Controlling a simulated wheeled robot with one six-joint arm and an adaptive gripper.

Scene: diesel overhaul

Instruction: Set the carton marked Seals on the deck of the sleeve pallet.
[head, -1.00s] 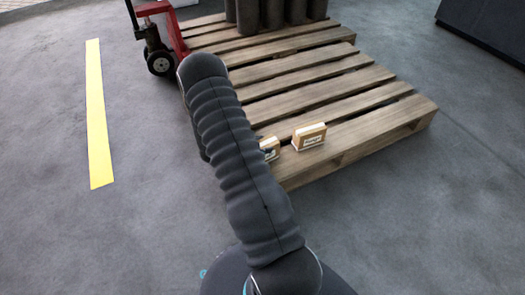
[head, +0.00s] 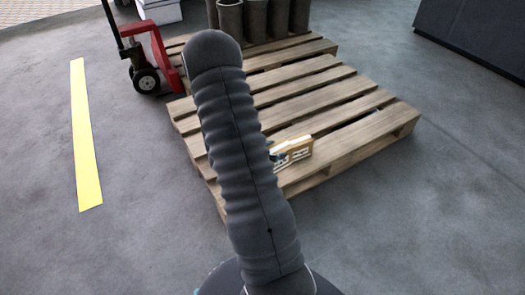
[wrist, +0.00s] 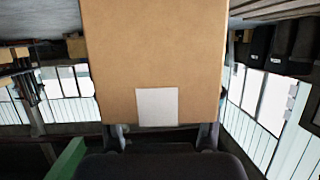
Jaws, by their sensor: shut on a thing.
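My gripper (wrist: 164,137) is shut on a brown carton (wrist: 155,65) with a blank-looking white patch, large in the wrist view. I cannot read the labels or tell whether the held carton touches the deck.
A red pallet jack (head: 160,62) stands at the pallet's far left. A yellow floor line (head: 85,140) runs at left. A dark cabinet (head: 475,35) stands at the back right. The deck's middle and right slats look bare.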

